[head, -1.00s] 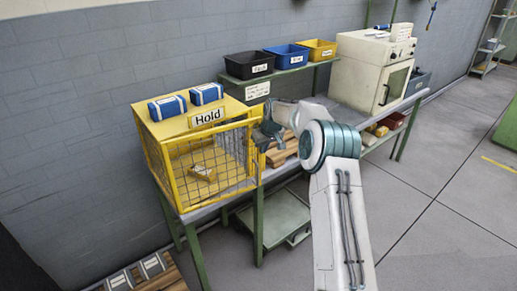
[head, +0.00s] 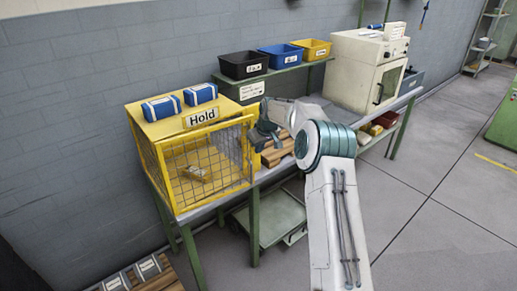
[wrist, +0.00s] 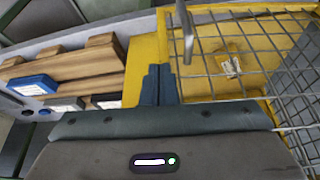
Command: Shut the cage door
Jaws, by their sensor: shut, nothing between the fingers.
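The yellow cage (head: 141,122) with a "Hold" sign stands at the left end of the bench. Its yellow-framed mesh door (head: 205,165) lies across the front, close to the frame; I cannot tell whether a small gap remains. In the wrist view, the door's mesh (wrist: 275,50) and a grey bar handle (wrist: 186,30) show on the right. My gripper (head: 257,141) is at the door's right edge. Its shut, empty fingers (wrist: 159,84) are in front of yellow framing, left of the mesh; contact is unclear. A yellow packet (head: 196,172) lies inside the cage.
Two blue-and-white packs (head: 182,101) sit on the cage roof. Brown wooden pieces (head: 278,152) lie on the bench right of the cage. Black, blue and yellow bins (head: 280,57) stand on the shelf behind, with a white oven (head: 352,70) farther right. Floor at right is open.

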